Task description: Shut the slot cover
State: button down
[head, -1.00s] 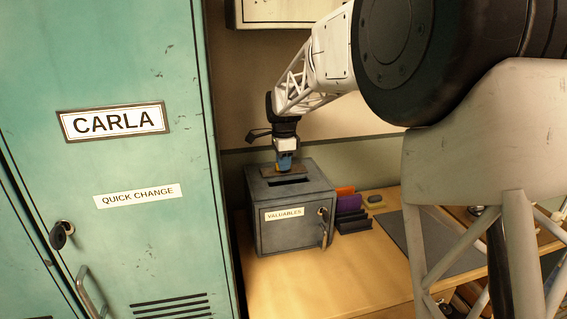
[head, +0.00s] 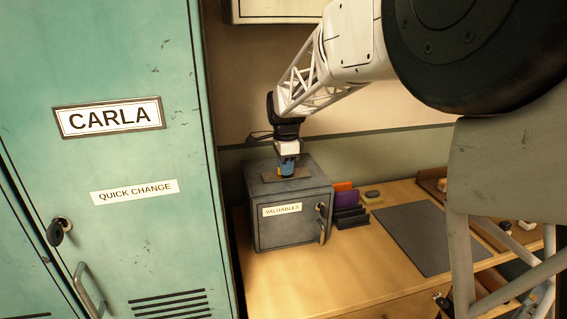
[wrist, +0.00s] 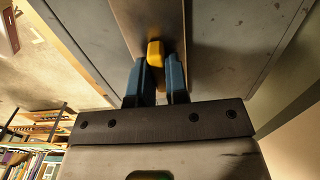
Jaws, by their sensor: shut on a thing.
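The grey metal box labelled VALUABLES (head: 290,228) stands on the desk beside the locker. Its slot cover, a flat brownish plate (head: 270,177), lies on the box's top. No dark slot opening shows in the head view. My gripper (head: 287,170) reaches down from above onto the cover. In the wrist view, its blue fingers are shut on a yellow knob (wrist: 155,52) that stands on the brown cover plate (wrist: 143,15). The fingers and wrist hide part of the cover in the head view.
A green locker (head: 120,160) with a CARLA plate stands close at the left. A key hangs in the box's front. A dark rack (head: 350,215) with purple and orange cards stands right of the box. A grey mat (head: 415,235) lies further right. The front desk is clear.

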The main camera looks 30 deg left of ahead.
jog(key=shift+s+d, duration=0.25)
jog(key=c, duration=1.1)
grip_release()
jog(key=shift+r, duration=3.95)
jog(key=shift+d, duration=0.1)
